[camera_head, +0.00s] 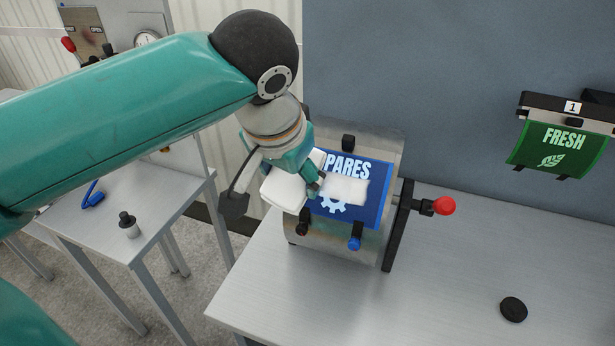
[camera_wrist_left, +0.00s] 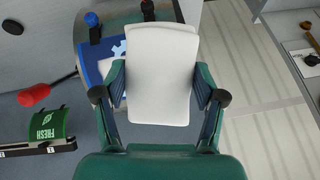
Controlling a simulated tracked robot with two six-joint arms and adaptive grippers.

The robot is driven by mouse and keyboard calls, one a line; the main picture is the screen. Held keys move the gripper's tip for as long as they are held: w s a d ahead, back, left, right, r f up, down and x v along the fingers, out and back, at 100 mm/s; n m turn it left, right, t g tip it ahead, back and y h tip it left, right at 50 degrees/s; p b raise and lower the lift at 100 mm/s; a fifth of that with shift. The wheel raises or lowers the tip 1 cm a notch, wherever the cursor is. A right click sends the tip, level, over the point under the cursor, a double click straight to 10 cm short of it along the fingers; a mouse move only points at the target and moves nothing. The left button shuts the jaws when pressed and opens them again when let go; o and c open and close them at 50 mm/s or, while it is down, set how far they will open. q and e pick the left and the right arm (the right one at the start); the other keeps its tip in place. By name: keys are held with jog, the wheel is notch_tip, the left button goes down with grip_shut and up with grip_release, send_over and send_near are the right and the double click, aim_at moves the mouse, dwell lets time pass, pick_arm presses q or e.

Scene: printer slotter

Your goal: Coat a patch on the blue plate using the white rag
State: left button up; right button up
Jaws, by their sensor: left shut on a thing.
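The blue plate (camera_head: 375,206) lies on the front of a metal drum, with "SPARES" lettering and a gear mark partly covered. My left gripper (camera_head: 275,194) is shut on the white rag (camera_head: 286,188), over the left part of the plate. In the left wrist view the rag (camera_wrist_left: 160,75) fills the space between the fingers and hides part of the plate (camera_wrist_left: 92,72). A white patch (camera_head: 346,191) shows on the plate just right of the gripper. I cannot tell whether the rag presses on the plate. My right gripper is not in view.
The drum (camera_head: 330,252) stands on a grey table (camera_head: 440,290) with a red-knobbed crank (camera_head: 443,205) at its right. A green FRESH plate (camera_head: 560,148) hangs on the wall. A black disc (camera_head: 513,309) lies at right. A side table (camera_head: 165,222) stands at left.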

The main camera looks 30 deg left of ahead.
aim_at(328, 190)
pick_arm(q)
jog(key=shift+f, duration=0.1)
jog(key=shift+w+a+f+b, duration=0.2)
jog(key=shift+w+f+b, duration=0.25)
jog(key=shift+w+f, duration=0.35)
jog(key=shift+w+a+f+b, duration=0.2)
jog(key=shift+w+f+b, duration=0.2)
jog(key=shift+w+f, duration=0.4)
jog(key=shift+w+a+f+b, duration=0.2)
jog(key=shift+w+f+b, duration=0.25)
jog(key=shift+w+f, duration=0.35)
jog(key=shift+w+a+f, duration=0.15)
jog(key=shift+w+f, duration=0.4)
jog(key=shift+w, duration=0.25)
jog(key=shift+w+d+r, duration=0.1)
jog(key=shift+w+d, duration=0.05)
jog(key=shift+d, duration=0.7)
jog(key=shift+w+d, duration=0.15)
jog(key=shift+d, duration=0.65)
jog(key=shift+w+d, duration=0.15)
jog(key=shift+d, duration=0.15)
jog(key=shift+s+a, duration=0.25)
jog(key=shift+a, duration=0.75)
jog(key=shift+s+a, duration=0.2)
jog(key=shift+a, duration=0.75)
